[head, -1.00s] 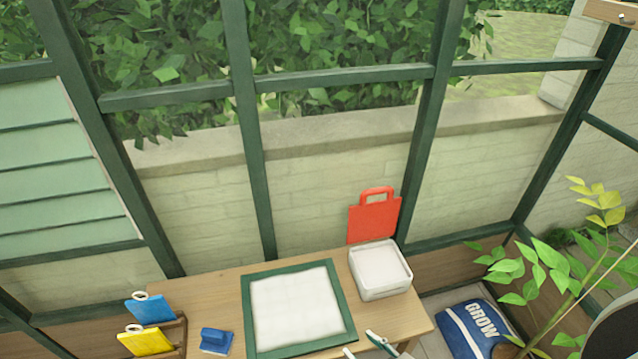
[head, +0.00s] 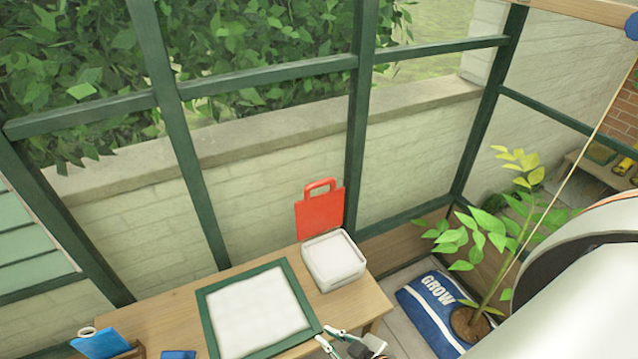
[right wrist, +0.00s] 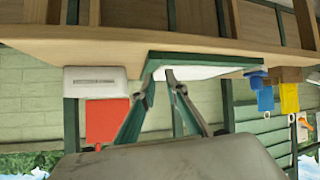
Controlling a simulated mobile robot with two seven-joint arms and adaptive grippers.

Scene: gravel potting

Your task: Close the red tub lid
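The red tub lid (head: 321,215) stands upright at the back of a white tub (head: 335,264), open, with its cut-out handle at the top. The tub sits at the table's back right corner. The upside-down right wrist view shows the lid (right wrist: 107,120) and the tub (right wrist: 95,81) left of my fingers. My right gripper (head: 326,337) is near the front right of the table, in front of the tub and apart from it. Its fingers (right wrist: 160,78) are separated, with nothing between them. My left gripper is not in view.
A green-framed white tray (head: 207,318) lies left of the tub. A blue item (head: 100,343) is at the table's left end. A blue GROW bag (head: 428,310) and a leafy plant (head: 485,240) stand right of the table. Green window frames (head: 355,130) rise behind.

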